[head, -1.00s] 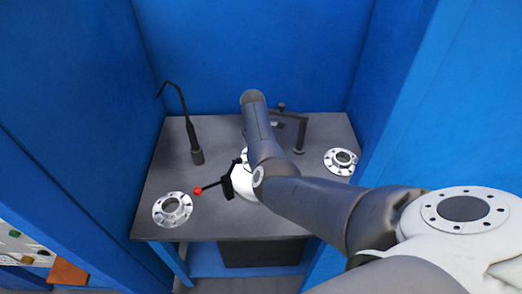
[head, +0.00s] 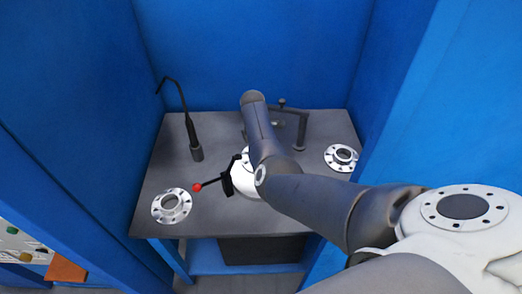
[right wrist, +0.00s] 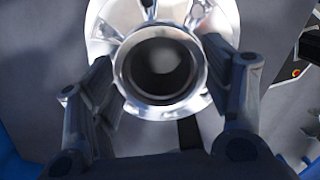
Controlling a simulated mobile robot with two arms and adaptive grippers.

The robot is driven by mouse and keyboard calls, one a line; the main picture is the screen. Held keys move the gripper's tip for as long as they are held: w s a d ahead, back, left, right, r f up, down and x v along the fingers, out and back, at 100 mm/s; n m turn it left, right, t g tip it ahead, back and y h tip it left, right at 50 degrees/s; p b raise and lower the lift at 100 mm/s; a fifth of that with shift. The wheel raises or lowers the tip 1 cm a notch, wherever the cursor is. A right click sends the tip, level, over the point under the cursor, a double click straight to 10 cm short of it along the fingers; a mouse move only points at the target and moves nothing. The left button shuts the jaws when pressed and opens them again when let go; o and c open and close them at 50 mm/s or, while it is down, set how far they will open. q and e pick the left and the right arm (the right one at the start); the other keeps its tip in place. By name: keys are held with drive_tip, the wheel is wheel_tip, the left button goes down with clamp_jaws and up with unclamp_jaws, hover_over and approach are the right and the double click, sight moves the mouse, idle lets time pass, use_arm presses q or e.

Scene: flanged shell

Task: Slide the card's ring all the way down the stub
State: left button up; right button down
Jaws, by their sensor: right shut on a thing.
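In the right wrist view a shiny tube mouth (right wrist: 162,62) faces the camera, with a broad bright metal flange (right wrist: 222,62) around and behind it. My right gripper (right wrist: 172,10) has a finger on either side of the tube and is shut on the flanged metal ring. I cannot tell the ring from the stub here, nor how far down the ring sits. In the head view my right arm covers the gripper and most of the work spot. My left gripper is out of view.
The grey table (head: 215,222) carries a loose flanged ring (head: 158,211) at front left and another (head: 331,158) at right. A black gooseneck (head: 196,153) and a dark bracket (head: 303,130) stand behind. A red-knobbed lever (head: 210,184) sticks out beside my wrist. Blue walls enclose the table.

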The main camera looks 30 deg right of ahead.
drive_tip(key=shift+w+f+b, duration=0.1)
drive_tip(key=shift+f+b, duration=0.8)
drive_tip(key=shift+f, duration=0.35)
drive_tip(key=shift+c, duration=1)
unclamp_jaws()
drive_tip(key=shift+r, duration=0.1)
drive_tip(key=shift+o, duration=0.7)
drive_tip(key=shift+s+a+f, duration=0.1)
drive_tip(key=shift+s+f, duration=0.15)
drive_tip(key=shift+f, duration=0.05)
wheel_tip(320, 180, up, 12)
drive_tip(key=a, duration=0.1)
drive_tip(key=shift+w+a+r, duration=0.15)
drive_tip(key=shift+w, duration=0.1)
